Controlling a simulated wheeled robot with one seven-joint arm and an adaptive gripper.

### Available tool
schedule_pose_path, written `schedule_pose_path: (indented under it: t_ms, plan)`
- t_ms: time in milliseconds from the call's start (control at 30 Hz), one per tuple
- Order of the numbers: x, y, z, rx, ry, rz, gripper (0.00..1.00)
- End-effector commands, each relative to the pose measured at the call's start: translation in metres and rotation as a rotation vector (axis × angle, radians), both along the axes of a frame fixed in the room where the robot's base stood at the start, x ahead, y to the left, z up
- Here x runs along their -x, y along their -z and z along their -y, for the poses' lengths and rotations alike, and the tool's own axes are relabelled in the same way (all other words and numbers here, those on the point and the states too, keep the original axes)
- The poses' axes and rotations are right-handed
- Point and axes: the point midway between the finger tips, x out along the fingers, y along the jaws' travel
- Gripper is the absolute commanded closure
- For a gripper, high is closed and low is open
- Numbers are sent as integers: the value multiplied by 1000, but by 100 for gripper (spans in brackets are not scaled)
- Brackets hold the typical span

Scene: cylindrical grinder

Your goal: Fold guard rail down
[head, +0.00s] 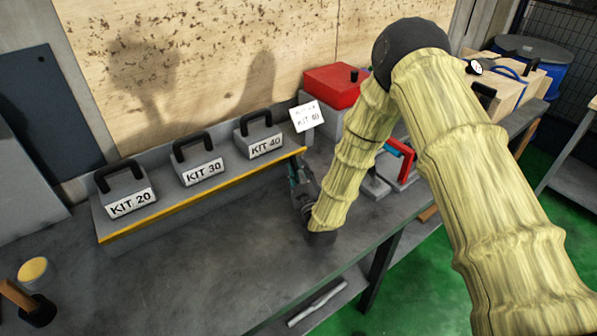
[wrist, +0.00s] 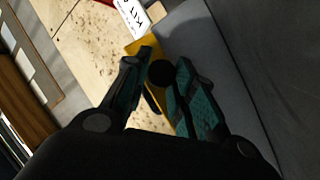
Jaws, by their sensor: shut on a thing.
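The yellow guard rail (head: 200,197) runs along the front edge of a grey shelf that carries three kit boxes. My gripper (head: 297,175) is at the right end of this rail, low over the bench, partly hidden by my arm. In the wrist view my gripper (wrist: 164,62) has its teal-padded fingers closed around a dark round knob (wrist: 160,74). Yellow of the rail (wrist: 138,46) shows just behind the knob. How the knob joins the rail is hidden.
Grey boxes KIT 20 (head: 128,193), KIT 30 (head: 198,162) and KIT 40 (head: 259,136) stand behind the rail. A red box (head: 333,84) and a white sign (head: 306,116) are to the right. The bench front (head: 220,270) is largely clear.

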Motion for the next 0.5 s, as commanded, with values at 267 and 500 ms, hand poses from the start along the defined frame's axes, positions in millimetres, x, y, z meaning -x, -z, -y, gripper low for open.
schedule_pose_path:
  t_ms: [267,500]
  plan:
    - [0,0,0,0,-1,-1,53]
    - [0,-1,0,0,0,0,53]
